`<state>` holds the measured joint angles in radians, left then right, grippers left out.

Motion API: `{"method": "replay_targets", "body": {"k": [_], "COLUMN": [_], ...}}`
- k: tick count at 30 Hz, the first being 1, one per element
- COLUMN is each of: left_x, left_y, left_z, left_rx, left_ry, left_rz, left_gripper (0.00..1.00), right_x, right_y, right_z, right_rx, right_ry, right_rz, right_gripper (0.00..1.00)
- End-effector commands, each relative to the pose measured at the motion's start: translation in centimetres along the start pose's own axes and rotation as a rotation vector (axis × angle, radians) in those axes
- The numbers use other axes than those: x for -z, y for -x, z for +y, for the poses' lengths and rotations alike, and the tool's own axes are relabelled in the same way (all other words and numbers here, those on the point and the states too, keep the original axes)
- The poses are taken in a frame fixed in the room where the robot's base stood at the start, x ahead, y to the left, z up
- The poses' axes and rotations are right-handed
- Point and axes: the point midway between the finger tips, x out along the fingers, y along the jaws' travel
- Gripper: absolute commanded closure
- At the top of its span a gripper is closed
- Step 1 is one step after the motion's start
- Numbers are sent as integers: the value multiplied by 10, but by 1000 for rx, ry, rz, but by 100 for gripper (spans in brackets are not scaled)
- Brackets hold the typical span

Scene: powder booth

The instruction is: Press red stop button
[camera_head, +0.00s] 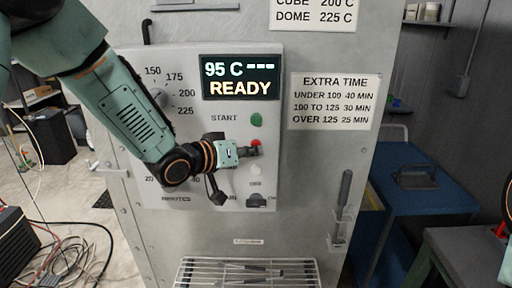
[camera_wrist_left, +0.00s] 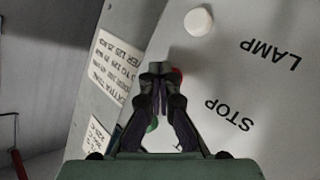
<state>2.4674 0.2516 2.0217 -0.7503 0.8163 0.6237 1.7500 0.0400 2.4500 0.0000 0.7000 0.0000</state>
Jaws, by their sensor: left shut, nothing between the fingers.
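The red stop button (camera_head: 256,143) is on the grey control panel (camera_head: 220,136), below the green start button (camera_head: 257,119). My left gripper (camera_head: 256,151) is shut and empty, with its fingertips right at the red button, covering its lower part. My right gripper is not in view.
A white round lamp (camera_head: 256,169) is just below the red button, with a black switch (camera_head: 257,201) lower down. The display (camera_head: 240,77) reads 95 C and READY. A handle (camera_head: 343,193) stands out at the right. A wire rack (camera_head: 247,272) is below.

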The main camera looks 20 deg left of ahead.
Motion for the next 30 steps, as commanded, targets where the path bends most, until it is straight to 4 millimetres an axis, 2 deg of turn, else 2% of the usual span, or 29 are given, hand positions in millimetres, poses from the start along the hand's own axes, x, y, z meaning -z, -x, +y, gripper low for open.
{"method": "replay_targets", "body": {"k": [30], "left_x": [-9], "left_y": [13], "left_z": [10], "left_rx": [0], "left_ry": [1], "left_rz": [1], "left_gripper": [100], "right_x": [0], "right_y": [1], "right_z": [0], "right_rx": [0], "right_ry": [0], "right_rz": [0], "right_gripper": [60]}}
